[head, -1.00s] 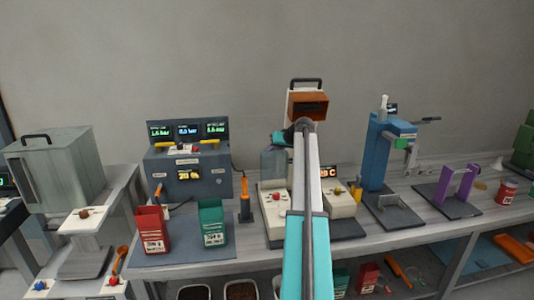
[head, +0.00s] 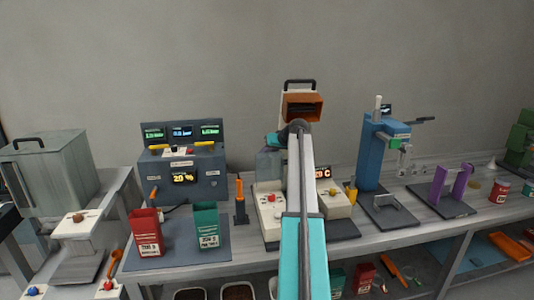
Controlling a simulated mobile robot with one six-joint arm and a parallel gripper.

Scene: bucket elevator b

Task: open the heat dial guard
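A white and grey machine stands on the bench behind my arm. It has a lit temperature display (head: 322,173), a left white panel with a red knob (head: 271,197), and a right white block with a small yellowish knob (head: 334,191). A white hopper head with an orange mouth and black handle (head: 303,105) rises above it. I cannot pick out the heat dial guard at this size; my arm covers the machine's middle. My teal and grey arm reaches up in front of it. My gripper's fingers are hidden behind my arm.
Left on the bench are a dark blue console (head: 182,165), a red bin (head: 146,232), a green bin (head: 207,226) and an orange-handled tool (head: 240,203). To the right stand a blue press (head: 372,155) and a purple bracket (head: 453,184).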

